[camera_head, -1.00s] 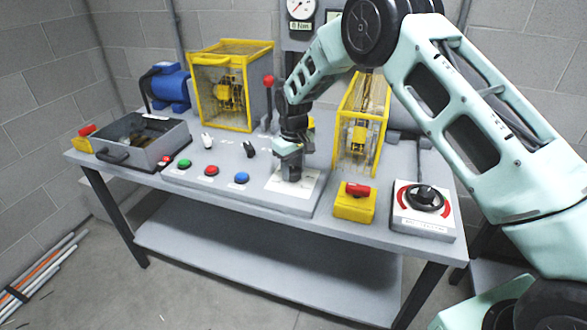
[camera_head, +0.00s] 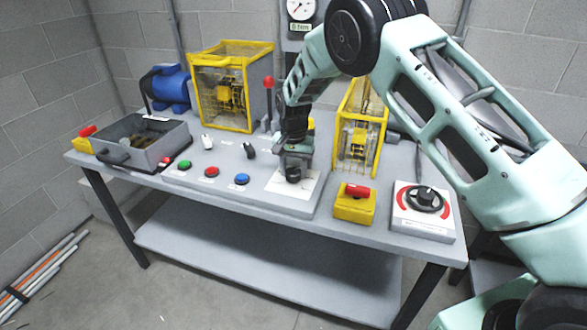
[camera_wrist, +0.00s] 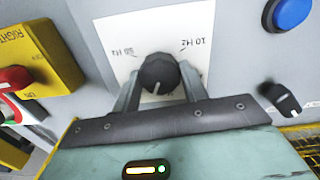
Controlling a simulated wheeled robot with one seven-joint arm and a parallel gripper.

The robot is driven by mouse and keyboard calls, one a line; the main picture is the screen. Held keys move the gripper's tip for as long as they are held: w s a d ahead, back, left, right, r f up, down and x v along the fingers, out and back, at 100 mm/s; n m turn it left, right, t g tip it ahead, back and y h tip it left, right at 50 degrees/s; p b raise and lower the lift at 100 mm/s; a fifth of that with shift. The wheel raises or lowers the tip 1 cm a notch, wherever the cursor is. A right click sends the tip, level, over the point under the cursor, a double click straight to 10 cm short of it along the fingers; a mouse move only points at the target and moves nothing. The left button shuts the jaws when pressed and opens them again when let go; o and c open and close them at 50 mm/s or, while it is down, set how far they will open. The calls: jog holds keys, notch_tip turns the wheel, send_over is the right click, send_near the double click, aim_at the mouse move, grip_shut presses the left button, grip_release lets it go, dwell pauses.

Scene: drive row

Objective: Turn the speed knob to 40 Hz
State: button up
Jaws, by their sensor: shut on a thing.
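The speed knob (camera_wrist: 158,72) is black and round, on a white plate (camera_wrist: 104,30) with printed Hz marks at its upper left and upper right in the wrist view. Its white pointer line points down in that view, towards my gripper's palm. The marks are upside down and hard to read; the right one looks like 10 Hz. My gripper (camera_wrist: 161,74) has one finger on each side of the knob and is shut on it. In the head view my gripper (camera_head: 294,165) is over the plate (camera_head: 312,187), with the knob's dark lower part showing beneath.
Blue (camera_head: 242,179), red (camera_head: 211,172) and green (camera_head: 185,164) buttons lie to the left. A black selector (camera_head: 250,150) stands close by. A yellow-framed guard (camera_head: 360,130), a yellow box with red switch (camera_head: 355,202) and a red-marked rotary switch (camera_head: 424,200) are to the right.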

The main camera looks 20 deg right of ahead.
aim_at(293, 171)
jog(key=m, duration=0.6)
jog(key=shift+p, duration=0.35)
dwell(0.4)
jog(key=o, duration=1)
jog(key=shift+r, duration=0.1)
notch_tip(293, 171, up, 17)
jog(key=b, duration=0.2)
jog(key=shift+r, duration=0.15)
